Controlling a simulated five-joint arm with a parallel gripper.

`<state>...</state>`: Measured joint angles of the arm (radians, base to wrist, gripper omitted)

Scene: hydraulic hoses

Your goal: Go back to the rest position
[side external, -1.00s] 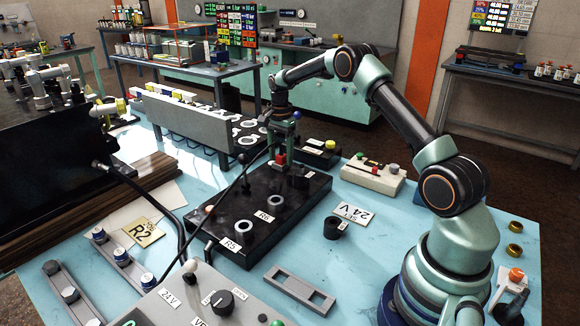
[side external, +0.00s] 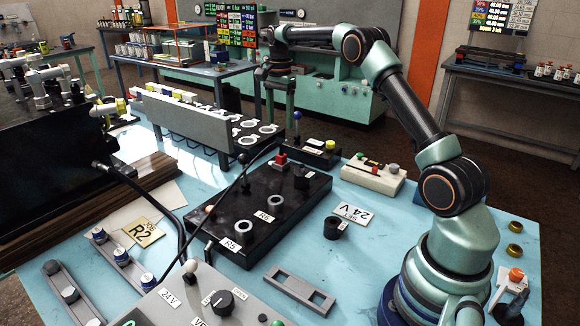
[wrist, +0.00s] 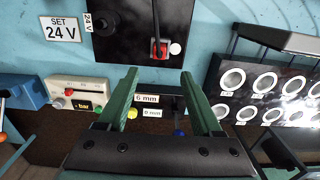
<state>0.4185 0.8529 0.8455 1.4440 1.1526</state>
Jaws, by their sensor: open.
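My gripper (side external: 279,120) is open and empty, raised above the far end of the black block. Its two green fingers point down in the side view. In the wrist view my gripper (wrist: 163,88) shows both fingers spread with nothing between them. The black block (side external: 230,240) lies on the blue table with two pale rings labelled R5 and R6 on top. A red part (side external: 281,160) sits at the block's far end, below and apart from the fingers. It also shows in the wrist view (wrist: 160,48).
A grey rack (side external: 190,122) with white rings stands behind the block. A beige control box (side external: 373,178), a small black box with a yellow knob (side external: 331,145) and a SET 24 V card (side external: 353,213) are to the right. The air around my gripper looks clear.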

